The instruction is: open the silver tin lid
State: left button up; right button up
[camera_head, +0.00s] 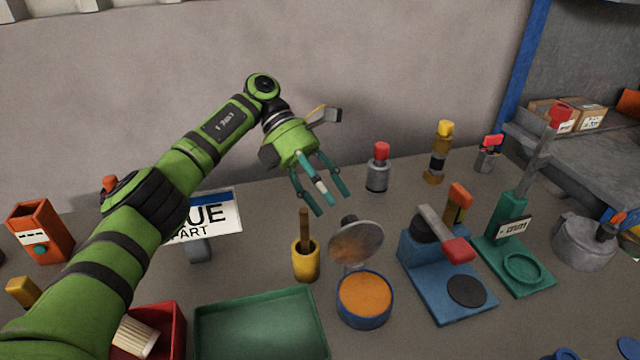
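The silver tin lid (356,243) is a round, scuffed metal disc. It stands tilted up behind the round tin (365,322), which has a blue side and shows an orange surface inside. The tin's mouth is uncovered. My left gripper (328,196) comes in from the left, above and behind the lid and apart from it. Its green fingers are spread and nothing shows between them. My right gripper is not in view.
A yellow pot (306,265) with a brown handle stands left of the tin, near a green tray (262,335). A blue device (445,285) with a red-tipped lever stands close on the right. A grey bottle with a red cap (377,175) stands behind.

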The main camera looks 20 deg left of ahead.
pick_arm(q)
jog(key=shift+s+v, duration=0.1)
jog(key=shift+v, duration=0.55)
jog(key=shift+s+v, duration=0.15)
jog(key=shift+v, duration=0.5)
jog(key=shift+r, duration=0.15)
